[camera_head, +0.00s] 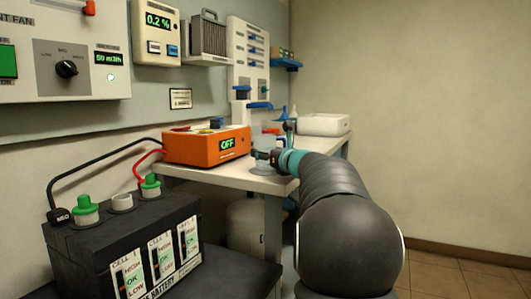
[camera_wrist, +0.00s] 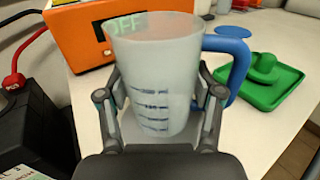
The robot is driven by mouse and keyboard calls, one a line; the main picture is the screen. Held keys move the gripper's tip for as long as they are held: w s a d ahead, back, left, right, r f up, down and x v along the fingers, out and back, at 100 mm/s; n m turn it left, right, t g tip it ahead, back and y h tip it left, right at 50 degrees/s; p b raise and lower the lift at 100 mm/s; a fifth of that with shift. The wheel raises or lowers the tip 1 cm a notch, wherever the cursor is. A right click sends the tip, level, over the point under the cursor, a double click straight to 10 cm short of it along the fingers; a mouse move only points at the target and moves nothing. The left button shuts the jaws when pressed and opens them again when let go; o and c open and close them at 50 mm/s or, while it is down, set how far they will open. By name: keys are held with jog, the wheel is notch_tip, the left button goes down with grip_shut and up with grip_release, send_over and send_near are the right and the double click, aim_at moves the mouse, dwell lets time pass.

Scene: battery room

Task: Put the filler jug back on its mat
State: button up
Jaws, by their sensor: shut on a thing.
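The filler jug (camera_wrist: 155,80) is a translucent cup with dark level marks and a blue handle on its right side in the wrist view. My gripper (camera_wrist: 162,112) has one finger on each side of the jug and is shut on it. The jug is upright. In the head view the jug (camera_head: 263,162) is pale and partly hidden by my gripper (camera_head: 270,157), over the white bench's front edge area. I cannot tell whether its base touches the bench.
An orange charger (camera_head: 207,145) reading OFF stands left of the jug. A green square tray (camera_wrist: 262,86) with a green piece in it lies to the right in the wrist view. A white bin (camera_head: 324,124) is farther back on the bench (camera_head: 225,175). A black battery (camera_head: 125,250) stands front left.

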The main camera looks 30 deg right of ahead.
jog(key=shift+f+b, duration=0.35)
jog(key=shift+b, duration=0.05)
dwell(0.4)
jog(key=o, duration=1.1)
jog(key=shift+s, duration=0.1)
jog(key=s, duration=1.1)
jog(key=shift+s+a, duration=0.2)
jog(key=shift+s, duration=0.2)
